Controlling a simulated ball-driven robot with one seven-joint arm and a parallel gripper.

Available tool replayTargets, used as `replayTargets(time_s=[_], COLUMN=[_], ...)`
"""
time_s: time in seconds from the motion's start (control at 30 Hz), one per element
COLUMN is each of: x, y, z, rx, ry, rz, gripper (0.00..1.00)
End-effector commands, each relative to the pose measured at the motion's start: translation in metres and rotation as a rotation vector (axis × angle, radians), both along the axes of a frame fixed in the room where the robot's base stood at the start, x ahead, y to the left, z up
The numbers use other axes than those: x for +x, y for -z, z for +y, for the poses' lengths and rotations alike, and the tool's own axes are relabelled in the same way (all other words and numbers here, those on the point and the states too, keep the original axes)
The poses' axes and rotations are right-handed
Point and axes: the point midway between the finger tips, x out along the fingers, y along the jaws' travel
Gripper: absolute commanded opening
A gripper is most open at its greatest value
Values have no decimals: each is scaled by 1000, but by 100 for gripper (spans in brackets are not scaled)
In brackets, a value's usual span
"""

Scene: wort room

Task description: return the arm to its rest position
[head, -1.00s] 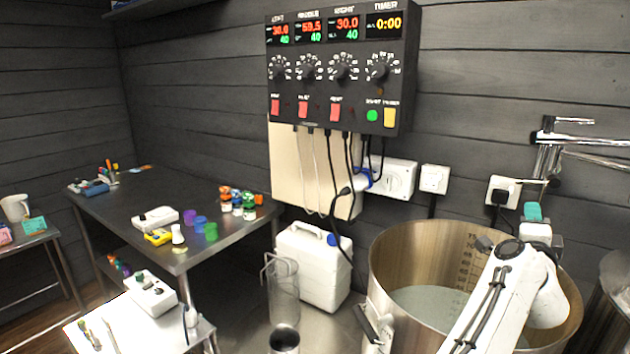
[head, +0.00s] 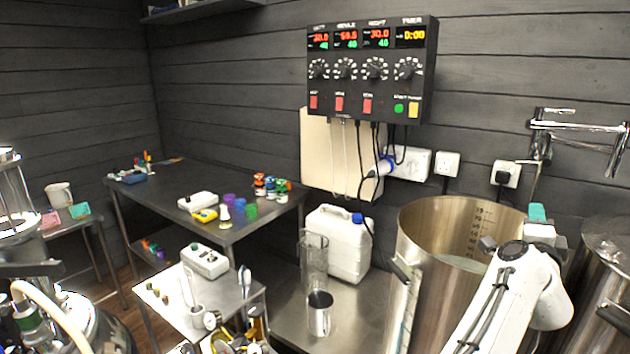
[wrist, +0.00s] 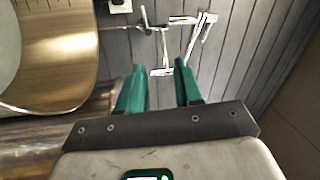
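My arm shows at the lower right of the head view, raised in front of a large steel kettle (head: 420,225). My gripper (head: 537,212) is at its far end, above the kettle's right rim. In the wrist view my gripper (wrist: 160,85) has two green fingers, apart, with nothing between them. The kettle's inside (wrist: 60,45) shows at the left of that view. A chrome tap (wrist: 190,40) on the wall lies beyond the fingertips.
A control panel (head: 370,70) hangs on the dark plank wall. A white canister (head: 340,245), a glass cylinder (head: 313,260) and a steel cup (head: 320,313) stand left of the kettle. A dark table (head: 165,200) stands further left. Another steel vessel (head: 598,270) is at the right.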

Motion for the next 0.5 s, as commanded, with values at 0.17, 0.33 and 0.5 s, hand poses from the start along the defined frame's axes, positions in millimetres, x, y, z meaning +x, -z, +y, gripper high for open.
replayTargets(time_s=[0.17,0.33,0.5], x=[-5,-11,-21], y=[6,14,28], z=[-3,-4,-5], rx=[-45,-106,-188], ry=[-13,-35,-67], rz=[42,100,184], gripper=[34,34,34])
